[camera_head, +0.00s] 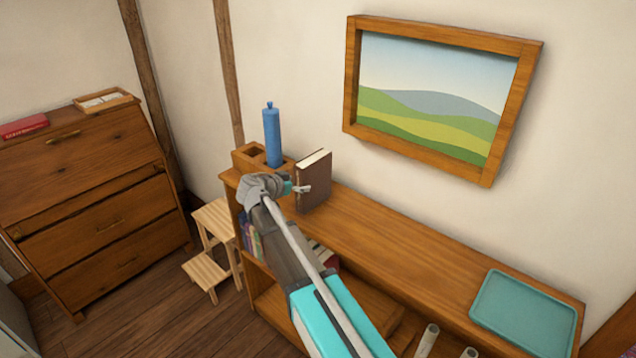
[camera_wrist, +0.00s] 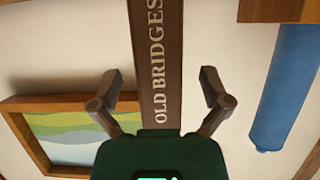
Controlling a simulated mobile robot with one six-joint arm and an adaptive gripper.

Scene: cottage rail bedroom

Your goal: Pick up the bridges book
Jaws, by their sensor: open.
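The bridges book (camera_head: 315,182) is brown and stands upright on the shelf top, its pale page edges facing up. In the wrist view its spine (camera_wrist: 159,65) reads "OLD BRIDGES" and lies between the two fingers. My gripper (camera_head: 300,188) is at the book's spine side in the head view. In the wrist view my gripper (camera_wrist: 158,95) is open, with one finger on each side of the spine and a visible gap on both sides. The lower end of the spine in that view is hidden by my gripper's body.
A blue bottle (camera_head: 272,138) stands in a wooden holder (camera_head: 244,158) just left of the book; the bottle also shows in the wrist view (camera_wrist: 285,85). A teal tray (camera_head: 522,312) lies at the right end of the shelf top (camera_head: 410,240). The middle of the top is clear.

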